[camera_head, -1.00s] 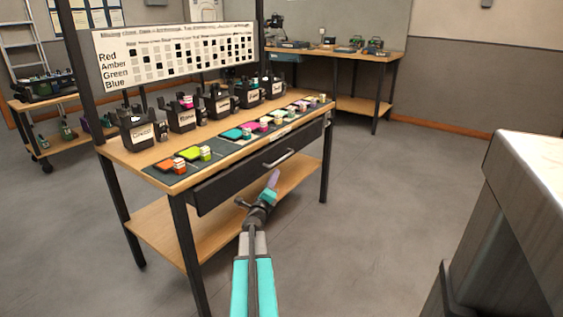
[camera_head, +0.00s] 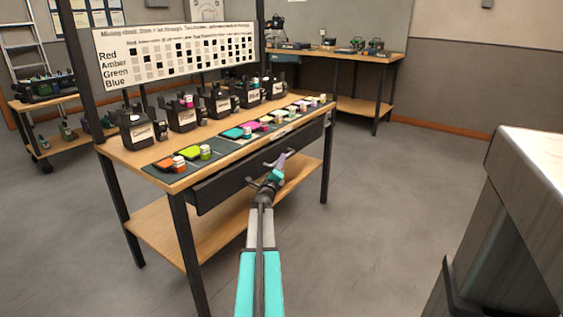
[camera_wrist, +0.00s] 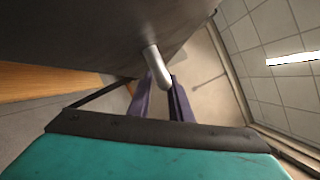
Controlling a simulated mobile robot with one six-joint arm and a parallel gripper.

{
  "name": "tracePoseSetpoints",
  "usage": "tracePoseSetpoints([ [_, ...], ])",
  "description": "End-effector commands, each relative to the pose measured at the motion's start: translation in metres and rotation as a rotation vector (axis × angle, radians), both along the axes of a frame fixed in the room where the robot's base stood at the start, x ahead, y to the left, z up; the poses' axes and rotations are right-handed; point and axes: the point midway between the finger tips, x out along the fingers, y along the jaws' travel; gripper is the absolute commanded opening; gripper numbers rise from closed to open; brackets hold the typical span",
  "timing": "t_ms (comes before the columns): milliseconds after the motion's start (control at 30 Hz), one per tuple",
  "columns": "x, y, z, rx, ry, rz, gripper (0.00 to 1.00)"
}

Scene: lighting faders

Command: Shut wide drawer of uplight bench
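The uplight bench has a wide dark grey drawer (camera_head: 230,183) under its wooden top. The drawer front stands a little forward of the bench edge; how far is hard to tell. Its pale bar handle is mostly hidden by my gripper (camera_head: 281,162) in the head view. In the wrist view the drawer front (camera_wrist: 85,30) fills the upper left and the handle (camera_wrist: 156,65) points down towards my gripper (camera_wrist: 162,82). The two purple fingers are apart, with the handle's near end at the gap between their tips. I cannot tell whether they touch it.
The bench top (camera_head: 125,153) carries several black lamp units and coloured blocks on dark mats. A lower wooden shelf (camera_head: 165,235) and black legs (camera_head: 188,250) stand below the drawer. A pale-topped cabinet (camera_head: 535,190) is close on the right. The floor between is clear.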

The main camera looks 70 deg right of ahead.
Motion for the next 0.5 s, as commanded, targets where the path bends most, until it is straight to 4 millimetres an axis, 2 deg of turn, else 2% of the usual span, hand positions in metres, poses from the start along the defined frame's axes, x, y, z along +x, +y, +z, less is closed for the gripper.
tracePoseSetpoints([
  [200, 0.001, -0.016, 0.003, 0.0, 0.0, -0.001, 0.18],
  [500, 0.0, -0.019, 0.004, 0.0, 0.001, -0.002, 0.18],
])
